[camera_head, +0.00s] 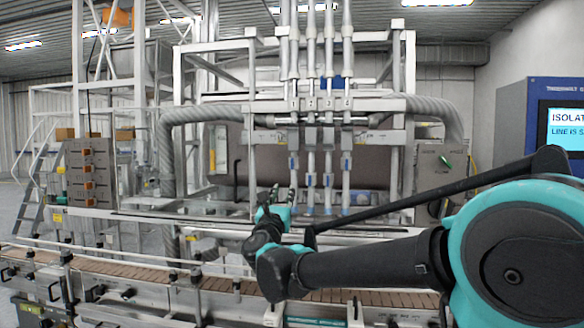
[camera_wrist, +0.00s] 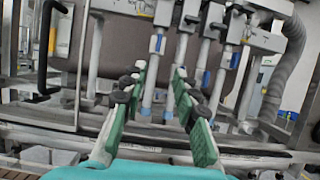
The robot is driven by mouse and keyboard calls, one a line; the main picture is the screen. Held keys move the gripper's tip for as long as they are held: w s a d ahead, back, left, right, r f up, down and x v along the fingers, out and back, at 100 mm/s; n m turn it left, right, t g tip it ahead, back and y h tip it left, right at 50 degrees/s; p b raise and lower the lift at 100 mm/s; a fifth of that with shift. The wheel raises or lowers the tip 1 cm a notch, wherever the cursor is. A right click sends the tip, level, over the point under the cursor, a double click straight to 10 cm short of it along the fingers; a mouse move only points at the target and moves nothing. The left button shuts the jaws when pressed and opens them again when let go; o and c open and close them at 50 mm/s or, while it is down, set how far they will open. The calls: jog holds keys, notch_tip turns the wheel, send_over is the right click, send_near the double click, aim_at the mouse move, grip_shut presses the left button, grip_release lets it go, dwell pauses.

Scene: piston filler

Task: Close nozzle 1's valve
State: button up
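Nozzle 1 (camera_head: 294,140) is the leftmost of several vertical nozzle pipes, under the number 1 label. Its valve handle (camera_head: 293,163) is a small blue piece on the pipe; its exact angle is too small to tell. In the wrist view the leftmost pipe carries a blue handle (camera_wrist: 158,43) that looks roughly in line with the pipe. My gripper (camera_head: 283,197) is low in front of the nozzles, below the handle. In the wrist view my gripper (camera_wrist: 158,84) is open and empty, its fingers on either side of nozzle 1's lower pipe in the picture, apart from the handle.
Other nozzles with blue handles (camera_head: 346,162) stand close to the right. A conveyor (camera_head: 150,262) with rails runs across the front. A control panel (camera_head: 441,163) with a green switch is at the right, beside a screen (camera_head: 565,129). A black bent handle (camera_wrist: 45,50) is at the left.

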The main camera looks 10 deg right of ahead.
aim_at(292, 164)
jog(key=x, duration=1.7)
jog(key=shift+w+a+r, duration=0.1)
jog(key=shift+w+r, duration=0.1)
jog(key=shift+c, duration=0.4)
grip_shut()
